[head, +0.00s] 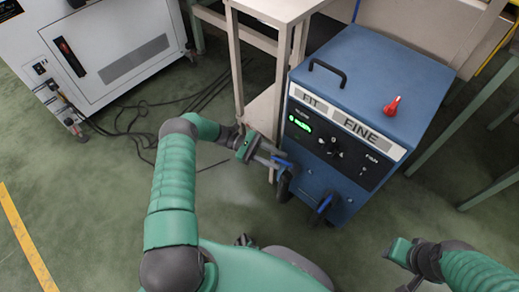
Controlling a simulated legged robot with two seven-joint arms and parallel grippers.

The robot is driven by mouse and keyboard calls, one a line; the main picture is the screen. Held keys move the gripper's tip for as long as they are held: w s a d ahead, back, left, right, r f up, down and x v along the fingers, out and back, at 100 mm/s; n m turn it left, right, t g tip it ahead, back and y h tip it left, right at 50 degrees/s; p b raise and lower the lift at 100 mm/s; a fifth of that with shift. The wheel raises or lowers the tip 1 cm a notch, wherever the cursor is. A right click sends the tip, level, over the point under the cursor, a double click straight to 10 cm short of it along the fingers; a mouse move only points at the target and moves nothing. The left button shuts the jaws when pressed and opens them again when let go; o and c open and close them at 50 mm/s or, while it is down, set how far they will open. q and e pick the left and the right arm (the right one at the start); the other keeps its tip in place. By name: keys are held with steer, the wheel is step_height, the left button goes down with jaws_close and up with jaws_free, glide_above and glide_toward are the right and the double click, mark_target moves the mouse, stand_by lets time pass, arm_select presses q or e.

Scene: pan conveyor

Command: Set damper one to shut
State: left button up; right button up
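No part labelled as damper one can be made out in the head view. A blue machine (375,85) with a FIT FINE label stands right of centre. Its dark front panel (335,150) has a lit green display (299,123) and several small knobs (333,147). A red knob (392,106) sits on its top. My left gripper (283,162) is at the machine's lower left front, its fingers apart with nothing visible between them. Whether it touches the machine is unclear. My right gripper (399,264) is at the lower right, away from the machine, its fingers partly hidden.
A pale table (276,8) stands behind and left of the blue machine. A white cabinet (105,50) is at the upper left, with dark cables (150,105) on the green floor. A yellow floor line (25,240) runs at the left. Green rails (465,118) flank the right side.

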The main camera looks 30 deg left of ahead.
arm_select(q)
steer(key=s+a+b, duration=0.1)
steer(key=a+b, duration=0.9)
steer(key=a, duration=0.5)
